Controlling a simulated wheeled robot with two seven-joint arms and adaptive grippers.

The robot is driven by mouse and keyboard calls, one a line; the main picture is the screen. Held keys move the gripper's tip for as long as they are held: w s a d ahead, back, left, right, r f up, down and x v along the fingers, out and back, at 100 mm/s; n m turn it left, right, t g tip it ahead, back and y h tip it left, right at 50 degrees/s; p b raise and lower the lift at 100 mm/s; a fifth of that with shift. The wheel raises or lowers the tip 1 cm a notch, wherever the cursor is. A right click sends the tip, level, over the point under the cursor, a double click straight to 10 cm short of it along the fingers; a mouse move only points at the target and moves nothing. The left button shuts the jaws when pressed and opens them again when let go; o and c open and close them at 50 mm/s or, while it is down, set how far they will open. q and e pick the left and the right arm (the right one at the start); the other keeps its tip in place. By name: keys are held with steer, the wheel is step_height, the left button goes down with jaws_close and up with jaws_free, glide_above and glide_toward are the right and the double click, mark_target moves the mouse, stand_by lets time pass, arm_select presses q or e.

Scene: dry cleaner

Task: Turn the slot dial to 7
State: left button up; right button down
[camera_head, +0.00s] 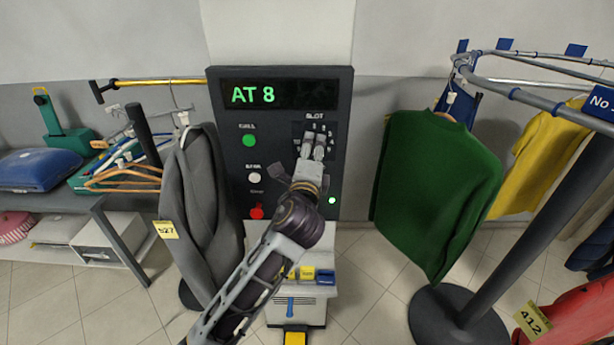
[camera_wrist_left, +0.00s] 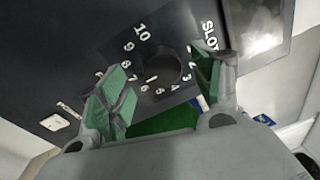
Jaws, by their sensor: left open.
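The slot dial (camera_wrist_left: 165,66) is a dark round knob on the black panel, ringed by white numbers, with a short pale mark on its lower left side near 6 and 7. I cannot tell its exact setting. My left gripper (camera_head: 313,140) is in front of the slot plate in the head view and hides most of the dial. In the left wrist view the left gripper (camera_wrist_left: 160,70) is open, its green-padded fingers on either side of the dial; I cannot tell whether they touch it. The display (camera_head: 265,94) reads "AT 8". My right gripper is not in view.
The panel also has a green button (camera_head: 249,140), a white button (camera_head: 254,178) and a red knob (camera_head: 257,212). A grey jacket (camera_head: 200,200) hangs close on the left. A green sweater (camera_head: 440,185) hangs on a rail to the right.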

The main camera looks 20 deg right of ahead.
arm_select(q)
steer(key=v, duration=0.9)
steer(key=shift+s+a, duration=0.15)
steer(key=shift+s, duration=0.1)
